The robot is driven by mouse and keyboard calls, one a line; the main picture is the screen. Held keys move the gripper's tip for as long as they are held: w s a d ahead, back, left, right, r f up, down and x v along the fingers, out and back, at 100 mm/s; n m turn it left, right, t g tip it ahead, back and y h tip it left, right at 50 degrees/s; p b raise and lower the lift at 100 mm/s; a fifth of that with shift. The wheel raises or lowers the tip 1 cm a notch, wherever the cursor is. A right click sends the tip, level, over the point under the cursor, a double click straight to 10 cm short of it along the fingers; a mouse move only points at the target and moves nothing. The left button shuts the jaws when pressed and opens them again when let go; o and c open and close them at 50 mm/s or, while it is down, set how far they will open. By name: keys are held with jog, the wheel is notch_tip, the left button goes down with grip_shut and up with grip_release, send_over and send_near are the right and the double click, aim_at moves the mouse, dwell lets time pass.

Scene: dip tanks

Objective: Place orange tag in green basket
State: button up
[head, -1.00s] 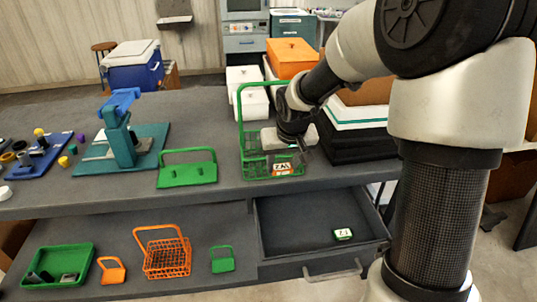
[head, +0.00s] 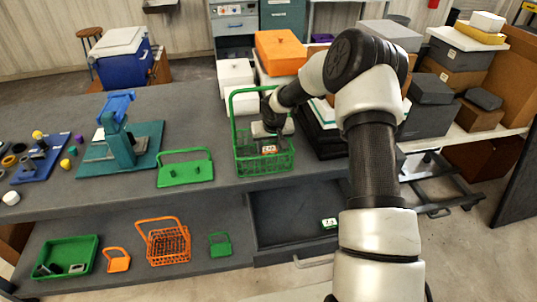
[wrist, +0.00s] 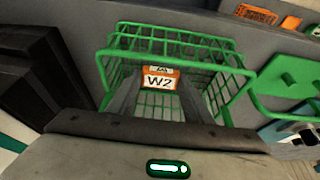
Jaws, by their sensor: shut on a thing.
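The green basket (head: 262,165) is a wire basket with a tall handle, standing on the counter near its front edge. In the wrist view its wire rim (wrist: 185,35) lies beyond my fingers. My gripper (head: 270,138) points down at the basket's opening and is shut on the orange tag (head: 269,149). The tag's white label (wrist: 160,80) reads W2 between the fingertips in the wrist view. The tag is at about rim height or just inside the basket; I cannot tell exactly how deep, or whether it touches the wire.
Below are an orange basket (head: 168,246), an orange tag-shaped piece (head: 117,260), a green tray (head: 66,258) and an open drawer (head: 290,215). Dark boxes stand right of the basket.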

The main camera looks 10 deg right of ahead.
aim_at(270, 153)
jog(key=shift+f, duration=2)
jog(key=shift+f, duration=0.1)
jog(key=shift+f, duration=0.15)
jog(key=o, duration=1)
